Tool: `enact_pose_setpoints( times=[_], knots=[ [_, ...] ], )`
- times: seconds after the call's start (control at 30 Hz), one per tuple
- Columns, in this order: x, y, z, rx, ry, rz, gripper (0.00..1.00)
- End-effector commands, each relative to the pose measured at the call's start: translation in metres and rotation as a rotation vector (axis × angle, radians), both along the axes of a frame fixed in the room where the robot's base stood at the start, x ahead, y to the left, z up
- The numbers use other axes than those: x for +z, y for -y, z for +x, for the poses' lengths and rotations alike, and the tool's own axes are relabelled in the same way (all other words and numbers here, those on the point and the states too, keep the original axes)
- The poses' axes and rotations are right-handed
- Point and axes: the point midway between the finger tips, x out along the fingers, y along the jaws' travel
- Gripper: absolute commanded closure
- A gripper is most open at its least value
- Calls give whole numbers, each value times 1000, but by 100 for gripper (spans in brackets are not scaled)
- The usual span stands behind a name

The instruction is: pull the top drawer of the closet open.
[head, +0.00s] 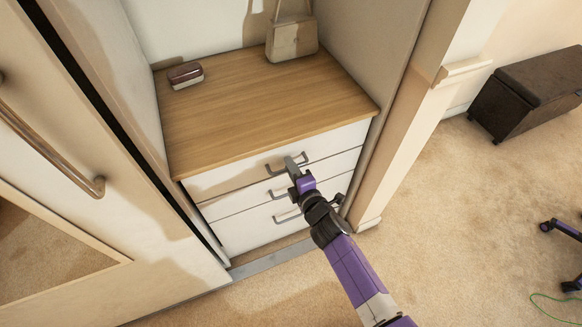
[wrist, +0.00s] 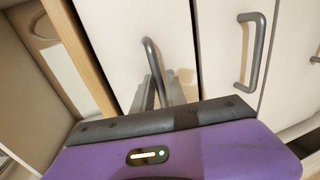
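The closet's top drawer has a white front (head: 225,178) under a wooden top and looks closed. Its grey bar handle (head: 272,170) is partly covered by my gripper (head: 293,163) in the head view. In the wrist view, the handle (wrist: 150,52) runs down toward my gripper (wrist: 158,92), with a grey finger close to it on either side. I cannot tell whether the fingers touch the bar or are shut on it. The lower end of the handle is hidden by the gripper.
Two lower drawers have similar handles; the middle one's handle (wrist: 250,52) shows in the wrist view. A brown box (head: 185,75) and a beige bag (head: 291,40) stand on the wooden top (head: 255,105). A sliding door (head: 75,150) is at left.

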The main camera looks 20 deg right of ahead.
Motion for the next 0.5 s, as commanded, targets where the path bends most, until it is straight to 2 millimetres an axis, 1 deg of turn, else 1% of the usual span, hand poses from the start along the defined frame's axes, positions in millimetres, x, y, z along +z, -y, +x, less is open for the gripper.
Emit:
enact_pose_setpoints(
  times=[0.03, 0.07, 0.5],
  knots=[
    [0, 0, 0, 0, 0, 0, 95],
    [0, 0, 0, 0, 0, 0, 100],
    [0, 0, 0, 0, 0, 0, 100]
  ],
)
